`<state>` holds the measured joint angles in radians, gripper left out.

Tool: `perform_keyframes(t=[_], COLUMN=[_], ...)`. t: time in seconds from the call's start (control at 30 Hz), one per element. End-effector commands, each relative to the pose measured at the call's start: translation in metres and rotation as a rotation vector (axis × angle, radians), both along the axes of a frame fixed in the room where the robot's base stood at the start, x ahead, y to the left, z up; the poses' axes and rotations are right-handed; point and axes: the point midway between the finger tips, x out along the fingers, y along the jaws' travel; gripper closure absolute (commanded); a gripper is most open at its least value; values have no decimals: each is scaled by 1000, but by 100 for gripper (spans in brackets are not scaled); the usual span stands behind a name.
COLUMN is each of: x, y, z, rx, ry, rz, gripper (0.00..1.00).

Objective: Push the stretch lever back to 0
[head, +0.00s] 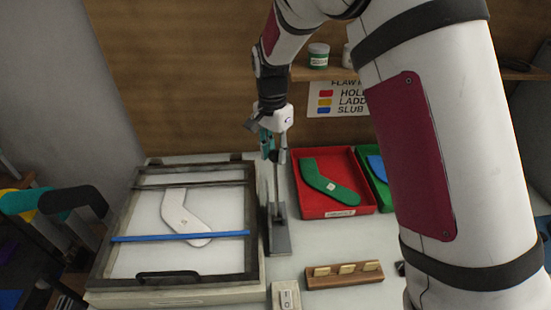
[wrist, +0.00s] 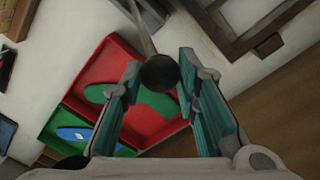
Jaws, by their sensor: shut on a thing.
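The stretch lever (head: 277,188) is a thin grey rod rising from a grey slotted base (head: 278,238), just right of the framed light panel. Its dark round knob (wrist: 160,74) shows in the wrist view, between the teal fingertips of my gripper (wrist: 158,70). In the head view my gripper (head: 271,151) is at the top of the lever, shut on its knob. The rod runs away from the knob toward the top of the wrist view. The fingers partly hide the knob in the head view. I cannot read any scale mark on the base.
The framed panel (head: 252,268) holds a white sock-shaped board (head: 178,212) under a blue bar (head: 140,238). A red tray (head: 358,166) with a green sock shape (head: 325,185) stands close right. A wooden block (head: 340,283) and a switch box (head: 286,294) are in front.

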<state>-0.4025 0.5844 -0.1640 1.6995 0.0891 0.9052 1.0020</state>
Motion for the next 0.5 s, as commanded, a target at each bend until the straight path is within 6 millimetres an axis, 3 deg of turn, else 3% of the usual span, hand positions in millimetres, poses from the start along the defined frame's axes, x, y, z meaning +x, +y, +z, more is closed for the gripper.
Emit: perform_keyframes(t=[0.1, 0.4, 0.43, 0.5], x=[10, 12, 12, 12], y=[0, 0, 0, 0], z=[-3, -2, -2, -2], rx=[1, 1, 1, 1], ry=[-8, -13, -13, -13], rz=[1, 0, 0, 0], gripper=[100, 100, 65, 52])
